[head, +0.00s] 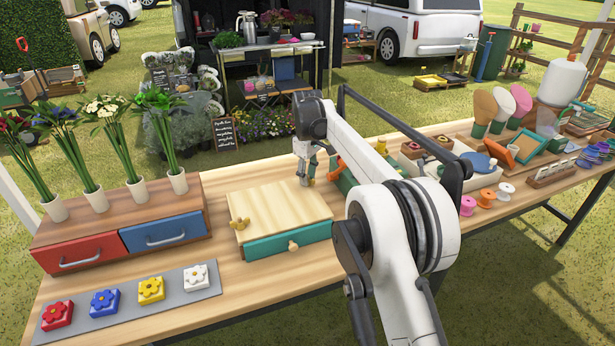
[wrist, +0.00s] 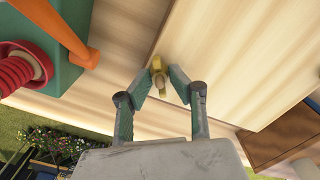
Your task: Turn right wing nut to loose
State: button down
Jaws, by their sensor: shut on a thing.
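The wooden box (head: 278,208) with a pale lid and a teal drawer front stands mid-table in the head view. The right wing nut, brass-yellow, sits at the lid's edge in the wrist view (wrist: 157,66). My gripper (head: 306,182) reaches down over the box's far right corner and hides this nut in the head view. In the wrist view my gripper's two teal fingertips (wrist: 160,84) are closed on the nut from both sides. The left wing nut (head: 240,224) stands on the lid's left edge, apart from my gripper.
A wooden unit with red (head: 75,257) and blue (head: 166,232) drawers stands left of the box, with vases of flowers on top. An orange-handled tool (wrist: 62,30) and a red spool (wrist: 18,72) lie close to the box. A grey mat (head: 130,307) holds flower blocks.

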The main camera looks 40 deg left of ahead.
jog(key=n, duration=0.5)
jog(key=shift+n, duration=0.3)
jog(key=n, duration=0.5)
jog(key=shift+n, duration=0.4)
jog(key=c, duration=1.6)
grip_release()
jog(key=shift+r, duration=0.1)
notch_tip(320, 180, up, 12)
jog(key=shift+f, duration=0.1)
